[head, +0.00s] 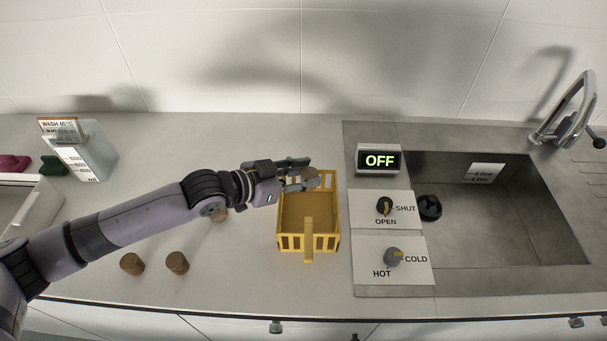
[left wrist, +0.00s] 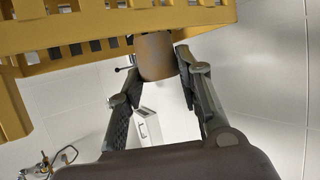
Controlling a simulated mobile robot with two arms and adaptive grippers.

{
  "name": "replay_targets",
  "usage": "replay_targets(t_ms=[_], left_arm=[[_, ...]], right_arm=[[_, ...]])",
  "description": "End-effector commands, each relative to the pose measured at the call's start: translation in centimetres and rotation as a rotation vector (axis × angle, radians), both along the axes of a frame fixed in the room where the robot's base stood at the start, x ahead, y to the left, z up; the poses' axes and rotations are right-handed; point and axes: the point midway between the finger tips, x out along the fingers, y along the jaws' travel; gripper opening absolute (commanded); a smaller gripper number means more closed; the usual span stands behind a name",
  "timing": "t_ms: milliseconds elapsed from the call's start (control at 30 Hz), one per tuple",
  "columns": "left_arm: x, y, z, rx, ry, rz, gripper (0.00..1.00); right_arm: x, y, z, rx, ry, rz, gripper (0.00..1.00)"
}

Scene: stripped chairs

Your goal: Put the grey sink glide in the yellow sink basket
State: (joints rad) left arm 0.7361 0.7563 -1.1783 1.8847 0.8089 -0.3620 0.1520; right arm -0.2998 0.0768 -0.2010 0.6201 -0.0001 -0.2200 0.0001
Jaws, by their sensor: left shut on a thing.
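My left gripper (head: 309,173) is shut on a short brownish-grey cylinder, a glide (head: 310,173), above the back part of the yellow basket (head: 281,243). In the left wrist view the glide (left wrist: 156,57) sits between the two fingers of the gripper (left wrist: 158,72), close to the basket's yellow lattice wall (left wrist: 60,62). I cannot tell whether the glide touches the basket. The basket stands on the counter left of the sink, with an upright bar at its front. I see nothing lying in its visible interior. My right gripper is not in view.
Brown cylinders (head: 132,264) (head: 177,263) stand on the counter; another (head: 219,214) is partly behind my left arm. A wash box (head: 91,157) stands at the left. Right are the OFF display (head: 379,160), dial panels (head: 368,210), sink (head: 500,215) and tap (head: 570,112).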

Motion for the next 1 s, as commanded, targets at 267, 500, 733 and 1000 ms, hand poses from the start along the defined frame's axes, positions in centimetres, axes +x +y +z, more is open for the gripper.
replay_targets(t_ms=[267, 500, 733, 1000], left_arm=[[0.0, 0.0, -1.0, -0.001, -0.002, 0.0, 0.12], [0.0, 0.0, -1.5, -0.002, -0.001, 0.0, 0.12], [0.0, 0.0, -2.2, -0.001, 0.0, -0.001, 0.12], [0.0, 0.0, -2.2, 0.0, -0.001, 0.0, 0.41]], right_arm=[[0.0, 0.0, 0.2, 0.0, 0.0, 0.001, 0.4], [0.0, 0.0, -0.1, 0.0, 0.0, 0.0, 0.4], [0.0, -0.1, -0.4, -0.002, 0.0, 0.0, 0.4], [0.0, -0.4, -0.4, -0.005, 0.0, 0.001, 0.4]])
